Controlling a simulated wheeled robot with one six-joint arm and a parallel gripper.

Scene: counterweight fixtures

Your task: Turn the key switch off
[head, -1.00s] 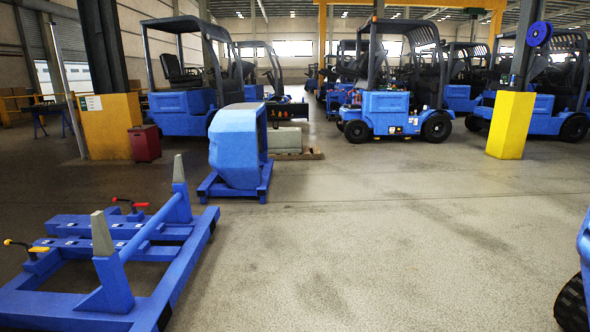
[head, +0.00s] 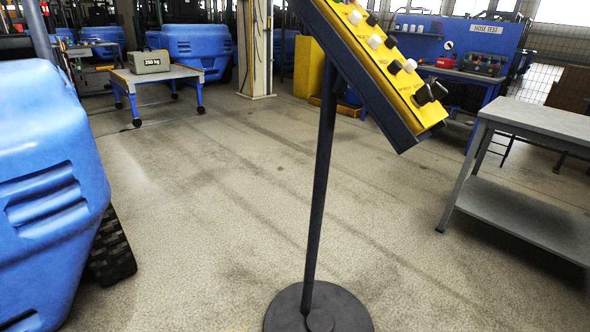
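A yellow control panel (head: 385,62) in a dark frame stands tilted on a thin dark post (head: 321,180) with a round base (head: 318,308), at the upper middle of the head view. It carries several white and black knobs. A larger black switch (head: 431,91) sits at its lower right end; it looks like the key switch, but I cannot read its label or its position. The panel's upper part is cut off by the picture's top edge. My gripper does not show in this view.
A blue machine body (head: 45,190) with a black tyre (head: 110,248) stands close on the left. A grey workbench (head: 530,122) stands on the right. A cart (head: 160,75) with a 250 kg weight (head: 149,61) and a hose test bench (head: 470,45) stand behind. The floor around the post is clear.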

